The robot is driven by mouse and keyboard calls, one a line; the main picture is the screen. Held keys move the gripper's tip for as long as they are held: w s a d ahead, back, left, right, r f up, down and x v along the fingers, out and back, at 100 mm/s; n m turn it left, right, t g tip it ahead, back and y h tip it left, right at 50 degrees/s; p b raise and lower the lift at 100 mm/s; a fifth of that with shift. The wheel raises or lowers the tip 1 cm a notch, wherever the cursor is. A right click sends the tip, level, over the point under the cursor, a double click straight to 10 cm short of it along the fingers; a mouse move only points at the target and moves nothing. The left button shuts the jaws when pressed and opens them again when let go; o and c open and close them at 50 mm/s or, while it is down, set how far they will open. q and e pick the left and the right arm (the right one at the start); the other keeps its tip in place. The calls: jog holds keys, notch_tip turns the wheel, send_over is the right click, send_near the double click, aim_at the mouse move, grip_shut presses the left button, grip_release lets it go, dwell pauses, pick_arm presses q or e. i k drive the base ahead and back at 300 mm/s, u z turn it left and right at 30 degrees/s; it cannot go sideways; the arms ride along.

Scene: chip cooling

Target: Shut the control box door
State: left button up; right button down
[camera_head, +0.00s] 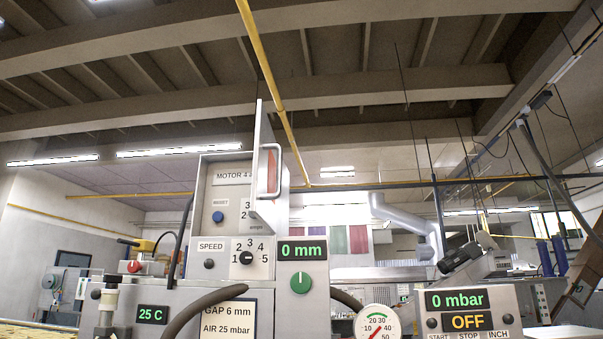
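The control box (206,195) is a grey case standing on top of the machine in the middle, left of centre. Its front shows a "MOTOR 4" label, a blue reset button and part of a numbered dial. The control box door (261,128) stands open at the box's right side. It projects towards me and is seen at a steep angle. A pale bar handle (283,165) is on the door, with a reddish patch beside it. The door hides the right part of the box's inside. Neither of my grippers is in view.
Below the box is a speed dial (247,258), and right of it a "0 mm" display (302,250) above a green knob (300,283). A dark hose (198,306) curves in front. A round gauge (377,325) and a "0 mbar" panel (462,301) stand right.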

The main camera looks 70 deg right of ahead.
aim_at(266, 187)
jog(key=z, duration=1.55)
